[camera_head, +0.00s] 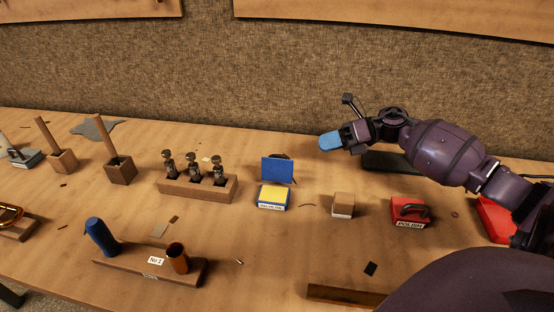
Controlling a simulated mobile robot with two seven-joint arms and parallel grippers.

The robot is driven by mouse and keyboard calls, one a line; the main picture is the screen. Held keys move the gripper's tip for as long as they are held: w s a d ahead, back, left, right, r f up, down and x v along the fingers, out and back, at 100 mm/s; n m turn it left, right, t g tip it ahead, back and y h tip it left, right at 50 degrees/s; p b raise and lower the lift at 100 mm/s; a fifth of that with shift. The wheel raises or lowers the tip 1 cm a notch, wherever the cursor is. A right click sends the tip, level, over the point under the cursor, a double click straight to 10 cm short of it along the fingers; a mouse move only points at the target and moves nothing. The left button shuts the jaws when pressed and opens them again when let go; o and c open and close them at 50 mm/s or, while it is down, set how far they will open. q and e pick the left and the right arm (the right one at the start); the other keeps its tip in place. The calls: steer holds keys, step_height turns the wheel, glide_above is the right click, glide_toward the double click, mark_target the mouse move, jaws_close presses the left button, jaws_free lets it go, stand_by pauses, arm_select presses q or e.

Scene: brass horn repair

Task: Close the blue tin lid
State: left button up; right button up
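The blue tin (272,204) stands on the bench near the middle, with yellow contents and a label on its front. Its blue lid (277,169) stands open, upright at the back edge of the tin. My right gripper (331,141) reaches in from the right and is above and to the right of the lid, apart from it. Its end shows as one blue block; I cannot tell whether the fingers are parted or pressed together. A small dark thing behind the lid is mostly hidden. My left gripper is not in view.
A wooden rack with several dark valves (198,188) stands left of the tin. A brown block (343,205) and a red POLISH box (409,212) stand to its right. A wooden stand (150,262) holds a blue cylinder and a copper cup in front. Bench in front of the tin is mostly clear.

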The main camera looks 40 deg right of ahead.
mark_target(285, 156)
steer(key=shift+w+a+f, duration=0.1)
steer(key=shift+a+f, duration=0.15)
steer(key=shift+a, duration=0.05)
steer(key=b+x, duration=0.1)
steer(key=x, duration=0.8)
steer(key=shift+d+f, duration=0.1)
steer(key=shift+w+a+f, duration=0.1)
steer(key=shift+w+a, duration=0.3)
steer(key=shift+a, duration=0.15)
jaws_close()
